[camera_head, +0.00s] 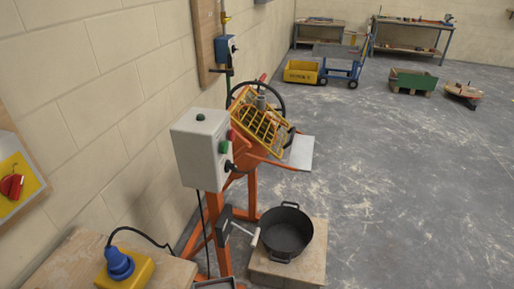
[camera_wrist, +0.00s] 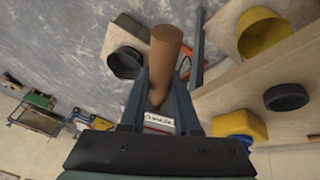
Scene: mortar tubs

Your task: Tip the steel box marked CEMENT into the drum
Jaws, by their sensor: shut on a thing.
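My gripper (camera_wrist: 162,82) shows only in the wrist view. Its two dark fingers are shut on a brown, round wooden-looking handle (camera_wrist: 166,45). A white label with red and dark marks (camera_wrist: 159,122) shows between the fingers below the handle; I cannot read it. The steel box itself is mostly hidden, so I cannot tell its shape, tilt or contents. The orange mixer drum (camera_head: 249,155) stands by the wall in the head view, its mouth behind a yellow grille (camera_head: 262,125). I cannot tell how far my gripper is from the drum.
A grey control box (camera_head: 201,150) stands in front of the drum. A black two-handled tub (camera_head: 286,232) sits on a low wooden platform (camera_head: 268,268). A bench at lower left holds a blue plug on a yellow block (camera_head: 119,264). Open floor lies to the right.

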